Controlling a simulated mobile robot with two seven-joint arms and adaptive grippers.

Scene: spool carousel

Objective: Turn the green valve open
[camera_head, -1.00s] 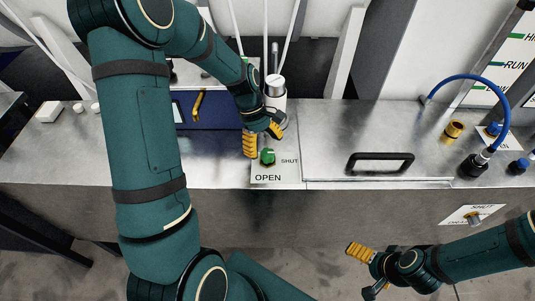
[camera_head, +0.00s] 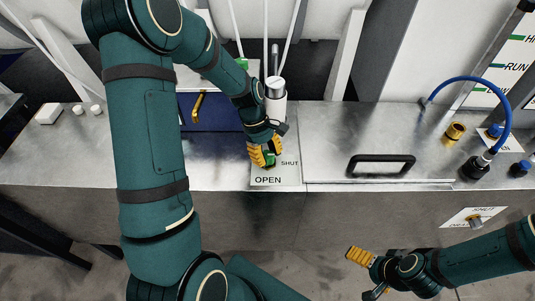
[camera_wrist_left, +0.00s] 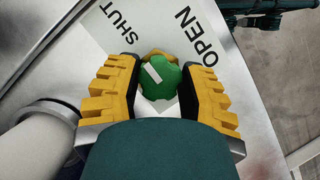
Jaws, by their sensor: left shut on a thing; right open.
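The green valve (camera_wrist_left: 160,82) is a round lobed knob with a white mark on top, standing on a white plate (camera_head: 272,176) lettered SHUT and OPEN. In the left wrist view the mark slants toward the side of the word SHUT. My left gripper (camera_head: 265,155) has its yellow ribbed fingers on either side of the knob and is shut on it; in the head view the fingers hide most of the knob. My right gripper (camera_head: 364,273) is open and empty, low at the right, in front of the bench.
A white and metal cylinder (camera_head: 275,95) stands just behind the valve. A black handle (camera_head: 381,160) lies to the right on the metal bench top (camera_head: 330,130). A blue hose (camera_head: 480,78) loops at the far right, near a brass fitting (camera_head: 455,131).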

